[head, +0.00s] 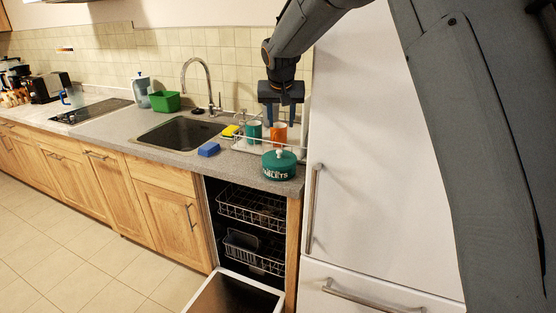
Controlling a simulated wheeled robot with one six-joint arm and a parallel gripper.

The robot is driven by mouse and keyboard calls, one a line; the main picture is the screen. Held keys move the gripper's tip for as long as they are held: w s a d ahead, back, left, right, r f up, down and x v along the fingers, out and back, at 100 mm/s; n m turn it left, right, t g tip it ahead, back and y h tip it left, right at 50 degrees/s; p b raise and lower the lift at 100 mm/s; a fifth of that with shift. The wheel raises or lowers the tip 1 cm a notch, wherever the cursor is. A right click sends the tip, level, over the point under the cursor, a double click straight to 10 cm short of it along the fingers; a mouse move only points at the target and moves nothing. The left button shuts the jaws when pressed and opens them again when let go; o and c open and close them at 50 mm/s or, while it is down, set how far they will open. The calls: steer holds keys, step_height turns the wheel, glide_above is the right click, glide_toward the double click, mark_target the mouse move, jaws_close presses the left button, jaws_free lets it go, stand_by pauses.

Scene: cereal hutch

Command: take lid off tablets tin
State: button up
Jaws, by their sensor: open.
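The tablets tin (280,171) is a round dark green tin with "TABLETS" lettering on its side. It stands upright on the counter near the front right edge, beside the fridge. Its lid (280,157) is green with a pale knob on top and sits on the tin. My gripper (280,122) points down with its fingers apart, behind and above the tin, over the orange cup area. It is open, does not touch the lid, and appears to hold nothing.
A dish rack (243,146) behind the tin holds an orange cup (279,132) and a teal cup (254,131). A blue block (209,149) lies left of the tin. The tall white fridge (370,150) bounds the right. The dishwasher door (235,296) hangs open below.

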steer(key=b, duration=0.6)
glide_toward(279, 150)
steer(key=shift+p+x, duration=1.65)
steer(key=shift+x, duration=2.35)
steer(key=shift+s, duration=0.1)
jaws_close()
